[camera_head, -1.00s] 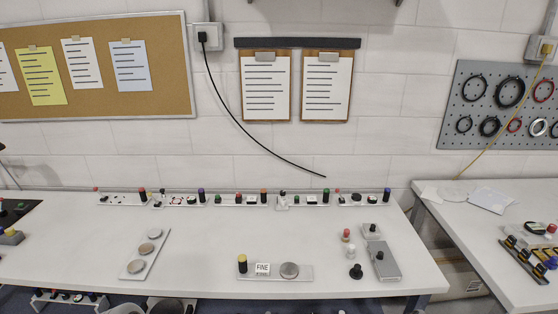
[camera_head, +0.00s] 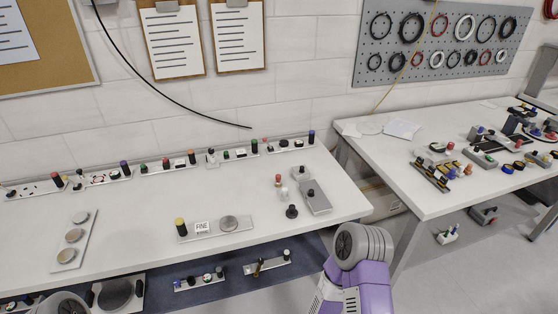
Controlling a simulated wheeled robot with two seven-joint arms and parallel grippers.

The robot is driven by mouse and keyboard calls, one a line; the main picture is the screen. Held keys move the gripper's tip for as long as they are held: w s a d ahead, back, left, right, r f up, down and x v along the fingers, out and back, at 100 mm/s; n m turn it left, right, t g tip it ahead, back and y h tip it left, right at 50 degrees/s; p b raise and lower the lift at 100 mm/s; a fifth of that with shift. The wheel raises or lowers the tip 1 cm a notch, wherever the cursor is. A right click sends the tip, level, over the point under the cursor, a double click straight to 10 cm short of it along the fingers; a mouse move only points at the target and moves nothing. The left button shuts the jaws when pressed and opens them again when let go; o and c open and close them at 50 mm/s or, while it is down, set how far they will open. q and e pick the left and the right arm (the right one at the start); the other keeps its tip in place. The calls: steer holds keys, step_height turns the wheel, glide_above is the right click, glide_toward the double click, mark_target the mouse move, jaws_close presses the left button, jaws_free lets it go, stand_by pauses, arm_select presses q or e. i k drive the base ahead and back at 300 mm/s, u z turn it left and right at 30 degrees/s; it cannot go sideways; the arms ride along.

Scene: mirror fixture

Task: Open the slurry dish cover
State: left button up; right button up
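A pale plate (camera_head: 200,236) lies near the front of the white bench. It bears a dark bottle with a yellow top (camera_head: 181,228), a card reading FINE (camera_head: 202,227) and a round grey lidded disc (camera_head: 228,223). The disc looks like a covered dish and sits flat. At the left, another plate (camera_head: 66,263) carries three round lidded discs, such as the middle one (camera_head: 75,235). No label marks any of them as the slurry dish. Purple and grey parts of my arms show at the bottom edge, but neither gripper is in view.
A grey box (camera_head: 316,199), a black knob (camera_head: 292,211) and small red-topped pieces stand at the bench's right end. Several fixture strips line the back. A lower shelf holds more strips (camera_head: 267,263). A second bench (camera_head: 440,203) stands right. The bench middle is clear.

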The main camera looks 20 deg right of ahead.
mark_target(316, 199)
steer(key=u, duration=1.1)
steer(key=i, duration=0.8)
steer(key=z, duration=2.35)
